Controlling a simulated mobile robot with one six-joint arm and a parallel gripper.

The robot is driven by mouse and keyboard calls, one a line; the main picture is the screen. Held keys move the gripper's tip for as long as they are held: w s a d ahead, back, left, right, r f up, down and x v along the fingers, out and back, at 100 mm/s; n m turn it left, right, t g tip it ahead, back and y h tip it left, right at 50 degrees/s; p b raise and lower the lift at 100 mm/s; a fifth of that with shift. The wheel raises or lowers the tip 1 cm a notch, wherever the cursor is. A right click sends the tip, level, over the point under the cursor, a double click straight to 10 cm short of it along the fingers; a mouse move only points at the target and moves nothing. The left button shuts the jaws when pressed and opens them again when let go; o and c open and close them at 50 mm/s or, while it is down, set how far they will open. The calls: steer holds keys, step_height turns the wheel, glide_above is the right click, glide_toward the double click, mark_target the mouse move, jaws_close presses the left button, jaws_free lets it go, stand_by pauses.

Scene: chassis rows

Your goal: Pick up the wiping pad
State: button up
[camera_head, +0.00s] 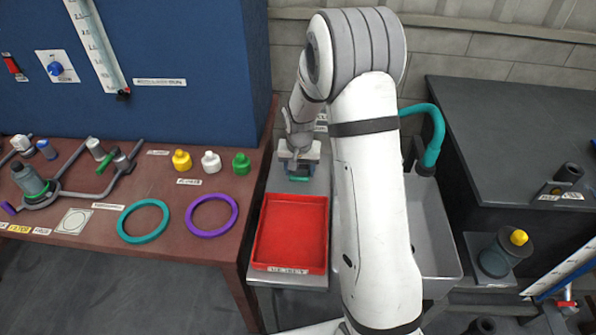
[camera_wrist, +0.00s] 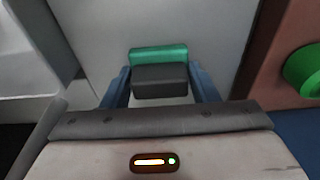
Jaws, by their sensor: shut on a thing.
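The wiping pad (camera_wrist: 159,55) shows in the wrist view as a green pad with a dark grey block on the near side. My gripper (camera_wrist: 160,80) has its two blue fingers on either side of the grey block and is shut on it. In the head view, a small part of the green pad (camera_head: 299,179) shows just below my gripper, over the grey metal surface behind the red tray. I cannot tell whether the pad touches that surface.
The red tray (camera_head: 292,266) lies close in front. The brown table (camera_head: 165,217) with rings, bottles and fittings is on the left. The sink (camera_head: 440,257) and teal tap (camera_head: 434,135) are on the right. A green bottle cap (camera_wrist: 303,70) shows at the wrist view's right.

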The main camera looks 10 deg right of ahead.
mark_target(300, 166)
step_height(300, 166, up, 10)
steer(key=shift+r, duration=0.1)
steer(key=o, duration=0.5)
steer(key=shift+c, duration=0.2)
steer(key=c, duration=0.3)
steer(key=shift+c, duration=0.2)
